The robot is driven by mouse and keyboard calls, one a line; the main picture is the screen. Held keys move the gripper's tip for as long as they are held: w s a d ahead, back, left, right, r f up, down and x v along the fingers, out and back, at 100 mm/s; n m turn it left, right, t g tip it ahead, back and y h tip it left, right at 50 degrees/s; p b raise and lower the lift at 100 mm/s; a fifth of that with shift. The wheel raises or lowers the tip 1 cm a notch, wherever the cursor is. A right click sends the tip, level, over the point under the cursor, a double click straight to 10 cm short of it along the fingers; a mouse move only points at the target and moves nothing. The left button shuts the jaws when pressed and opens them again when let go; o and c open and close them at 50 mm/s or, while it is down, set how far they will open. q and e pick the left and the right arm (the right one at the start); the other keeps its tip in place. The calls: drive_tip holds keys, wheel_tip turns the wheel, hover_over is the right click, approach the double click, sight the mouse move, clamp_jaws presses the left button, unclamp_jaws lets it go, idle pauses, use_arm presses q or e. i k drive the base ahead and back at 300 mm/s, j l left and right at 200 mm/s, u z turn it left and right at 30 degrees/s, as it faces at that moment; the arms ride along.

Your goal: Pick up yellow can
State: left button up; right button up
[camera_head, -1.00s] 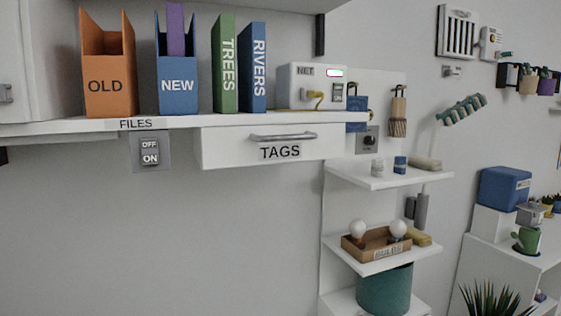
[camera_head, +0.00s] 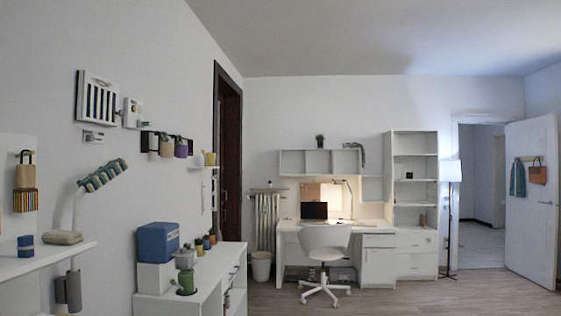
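A small yellow object (camera_head: 209,158) stands on a little wall shelf left of the dark door frame. It may be the yellow can, but it is too small to tell. No other clear yellow can shows in the head view. Neither of my grippers is in view.
A white cabinet (camera_head: 217,270) bears a blue box (camera_head: 158,242), a green pot or can (camera_head: 186,282) and several small plants. A desk (camera_head: 290,238) and a chair (camera_head: 325,247) stand at the far wall. The wooden floor (camera_head: 425,298) at right is clear.

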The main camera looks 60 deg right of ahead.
sight(209, 158)
drive_tip(key=z, duration=1.5)
drive_tip(key=u, duration=2.4)
drive_tip(key=z, duration=2.35)
drive_tip(key=i+l+z, duration=0.3)
drive_tip(key=i, duration=0.65)
drive_tip(key=i+z, duration=0.3)
drive_tip(key=i, duration=0.7)
